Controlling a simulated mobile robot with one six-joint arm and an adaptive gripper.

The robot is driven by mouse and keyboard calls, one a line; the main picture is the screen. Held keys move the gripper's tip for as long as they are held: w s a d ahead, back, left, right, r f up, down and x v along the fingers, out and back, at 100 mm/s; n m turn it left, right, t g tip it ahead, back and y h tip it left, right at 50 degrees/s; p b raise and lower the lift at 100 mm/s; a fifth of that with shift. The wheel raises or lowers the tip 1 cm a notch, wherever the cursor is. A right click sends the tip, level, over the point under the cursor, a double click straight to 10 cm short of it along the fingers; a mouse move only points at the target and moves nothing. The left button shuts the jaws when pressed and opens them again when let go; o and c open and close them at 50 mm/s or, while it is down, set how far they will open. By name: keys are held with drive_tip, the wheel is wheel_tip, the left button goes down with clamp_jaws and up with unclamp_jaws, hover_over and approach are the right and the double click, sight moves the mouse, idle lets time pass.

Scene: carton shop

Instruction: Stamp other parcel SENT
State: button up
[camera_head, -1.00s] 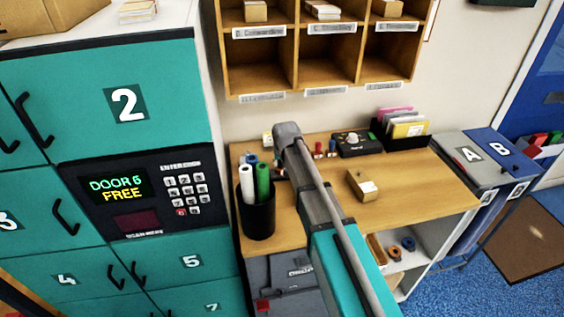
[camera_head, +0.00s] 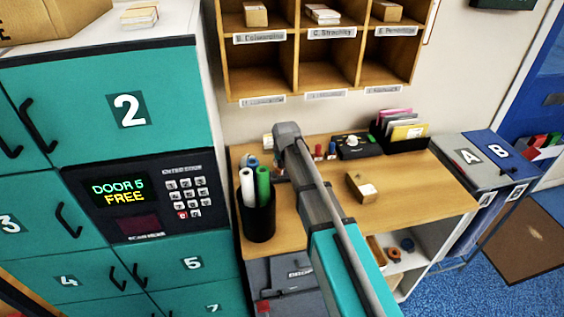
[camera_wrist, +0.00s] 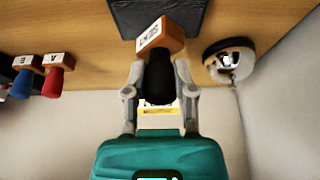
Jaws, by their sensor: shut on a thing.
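My gripper (camera_wrist: 160,100) is shut on a stamp with a black handle (camera_wrist: 159,80) and a wooden block (camera_wrist: 161,40) in the wrist view. In the head view, my arm hides the gripper and stamp. A small brown parcel (camera_head: 361,187) rests on the wooden desk (camera_head: 425,190), right of my arm.
Red-handled (camera_wrist: 60,72) and blue-handled (camera_wrist: 24,80) stamps stand left of my gripper. A round silver-and-dark object (camera_wrist: 230,60) is to its right. A black cup of rolls (camera_head: 257,210) stands at the desk's left, beside teal lockers (camera_head: 75,115). Pigeonholes (camera_head: 297,75) hang above. Desk around the parcel is clear.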

drive_tip(key=shift+r+p, duration=2.6)
drive_tip(key=shift+r, duration=0.25)
wheel_tip(320, 180, up, 6)
drive_tip(key=p, duration=0.5)
drive_tip(key=shift+f+p, duration=0.15)
drive_tip(key=shift+p, duration=0.2)
drive_tip(key=shift+s+f, duration=0.1)
